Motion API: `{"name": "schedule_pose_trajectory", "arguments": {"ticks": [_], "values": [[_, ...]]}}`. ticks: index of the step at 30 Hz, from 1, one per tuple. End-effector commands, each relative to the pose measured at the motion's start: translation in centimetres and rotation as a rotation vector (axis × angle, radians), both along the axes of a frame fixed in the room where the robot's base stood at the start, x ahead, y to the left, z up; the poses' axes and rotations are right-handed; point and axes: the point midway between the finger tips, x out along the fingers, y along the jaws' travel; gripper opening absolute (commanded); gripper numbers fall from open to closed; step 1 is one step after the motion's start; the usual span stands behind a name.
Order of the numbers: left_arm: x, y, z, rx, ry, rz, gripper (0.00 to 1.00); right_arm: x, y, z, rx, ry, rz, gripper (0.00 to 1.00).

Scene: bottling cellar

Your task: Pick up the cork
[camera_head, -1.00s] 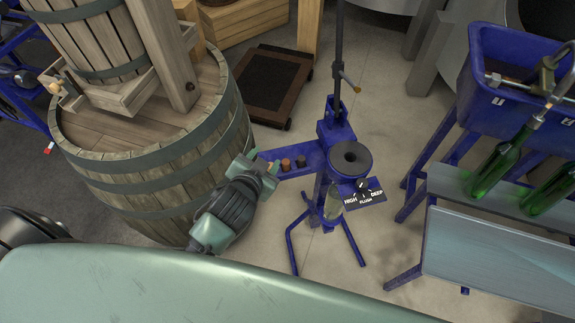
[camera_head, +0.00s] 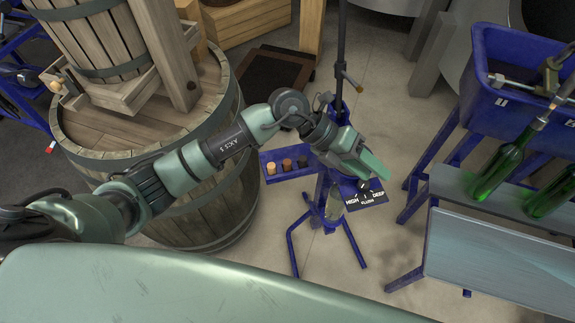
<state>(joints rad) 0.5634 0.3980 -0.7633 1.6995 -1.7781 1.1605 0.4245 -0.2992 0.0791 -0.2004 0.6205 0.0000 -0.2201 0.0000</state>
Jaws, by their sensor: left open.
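Three small corks stand in a row on the blue tray (camera_head: 263,155) of the blue floor corker (camera_head: 322,190): a pale one (camera_head: 270,168), a brown one (camera_head: 287,165) and a dark one (camera_head: 302,162). My left gripper (camera_head: 374,172) is open, to the right of the corks and in front of the corker's head, with no cork seen in it. It hides the round black top of the corker. My left arm crosses in from the left, in front of the barrel. My right gripper is not in view.
A large wooden barrel (camera_head: 215,190) with a press stands left of the corker. A clear bottle (camera_head: 333,207) is in the corker above its splayed legs. A label plate (camera_head: 366,196) sits at its right. Green bottles (camera_head: 497,165) rest on the blue filler stand (camera_head: 430,165) at right.

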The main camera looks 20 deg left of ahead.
Motion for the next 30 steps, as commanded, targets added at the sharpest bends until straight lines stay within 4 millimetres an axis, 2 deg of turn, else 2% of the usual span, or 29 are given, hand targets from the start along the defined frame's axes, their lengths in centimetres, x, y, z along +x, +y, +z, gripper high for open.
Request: {"name": "schedule_pose_trajectory", "arguments": {"ticks": [1, 4, 6, 9, 10, 14, 23, 30], "values": [[1.0, 3.0, -2.0, 0.185, -0.023, -0.032, 0.47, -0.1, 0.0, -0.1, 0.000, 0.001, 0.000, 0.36], [2.7, 9.5, -4.5, 0.513, -0.030, -0.051, 0.47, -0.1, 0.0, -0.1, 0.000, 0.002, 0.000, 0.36], [3.8, 13.5, -5.0, 0.691, -0.026, -0.038, 0.47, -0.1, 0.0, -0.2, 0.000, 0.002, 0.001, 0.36], [4.7, 17.6, -4.8, 0.861, -0.015, -0.012, 0.47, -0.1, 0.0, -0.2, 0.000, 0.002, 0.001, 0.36], [4.9, 18.4, -4.7, 0.894, -0.013, -0.005, 0.47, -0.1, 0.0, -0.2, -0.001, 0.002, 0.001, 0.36], [5.1, 19.9, -5.0, 0.954, -0.002, 0.008, 0.47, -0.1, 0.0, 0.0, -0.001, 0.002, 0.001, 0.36], [4.9, 20.0, -8.3, 0.952, 0.001, 0.006, 0.47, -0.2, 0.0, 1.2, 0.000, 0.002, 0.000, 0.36], [5.0, 20.2, -11.7, 0.949, -0.001, 0.006, 0.47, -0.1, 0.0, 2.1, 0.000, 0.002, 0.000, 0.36]]}}
